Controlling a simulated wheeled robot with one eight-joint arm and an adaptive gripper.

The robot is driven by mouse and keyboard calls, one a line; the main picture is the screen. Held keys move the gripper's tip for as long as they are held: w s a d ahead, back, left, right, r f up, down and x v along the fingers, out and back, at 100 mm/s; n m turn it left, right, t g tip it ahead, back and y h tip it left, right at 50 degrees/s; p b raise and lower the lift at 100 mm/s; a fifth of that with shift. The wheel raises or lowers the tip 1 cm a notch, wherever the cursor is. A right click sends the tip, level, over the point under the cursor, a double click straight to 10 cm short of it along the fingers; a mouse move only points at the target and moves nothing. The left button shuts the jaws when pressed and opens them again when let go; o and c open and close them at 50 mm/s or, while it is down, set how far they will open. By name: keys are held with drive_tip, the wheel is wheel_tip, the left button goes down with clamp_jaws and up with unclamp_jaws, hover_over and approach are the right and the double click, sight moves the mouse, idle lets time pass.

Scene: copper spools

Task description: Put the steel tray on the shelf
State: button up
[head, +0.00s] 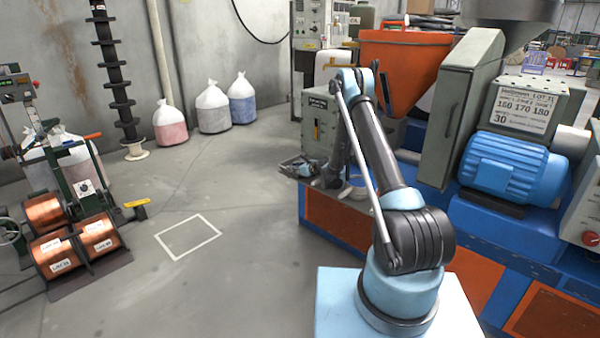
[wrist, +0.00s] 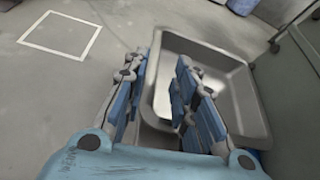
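The steel tray (wrist: 228,92) is a deep grey metal pan with a rounded rim, right of centre in the wrist view. I cannot pick it out in the head view. My gripper (wrist: 163,62) has its two blue-and-grey fingers apart, with a clear gap between them. The left finger is outside the tray's left side, and the right finger overlaps the tray's interior. I cannot tell whether either finger touches it. In the head view my gripper (head: 299,166) is small and dark beyond my arm. I cannot identify the shelf in either view.
A white floor square (head: 188,236) lies on clear grey floor. Copper spools (head: 98,233) sit on a rack at the left. Filled bags (head: 212,108) stand by the wall. An orange-and-blue machine with a blue motor (head: 513,167) fills the right.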

drive_tip(key=shift+x, duration=2.9)
drive_tip(key=shift+s+a+r, duration=0.1)
drive_tip(key=shift+a, duration=0.05)
clamp_jaws()
